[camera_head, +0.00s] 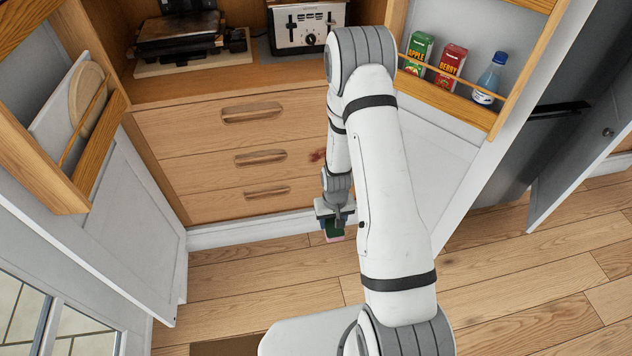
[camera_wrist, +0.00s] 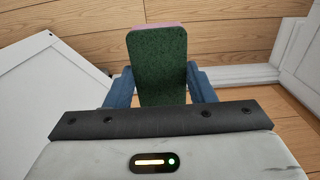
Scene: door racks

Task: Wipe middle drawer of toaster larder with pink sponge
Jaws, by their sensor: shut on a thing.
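The toaster larder stands open, with a toaster (camera_head: 304,27) on its shelf and three wooden drawers below. The middle drawer (camera_head: 205,167) is closed, with a recessed handle (camera_head: 260,157). A dark reddish stain (camera_head: 317,155) shows at its right part, beside my arm. My gripper (camera_head: 334,218) is low in front of the drawers, near the bottom drawer (camera_head: 225,203). In the wrist view my gripper (camera_wrist: 160,88) is shut on the pink sponge (camera_wrist: 157,60). The sponge's dark green side faces the camera and its pink edge shows at the far end.
An open larder door with a rack of boards (camera_head: 85,100) is at the left. The right door rack holds an apple carton (camera_head: 416,52), a berry carton (camera_head: 449,66) and a blue bottle (camera_head: 489,78).

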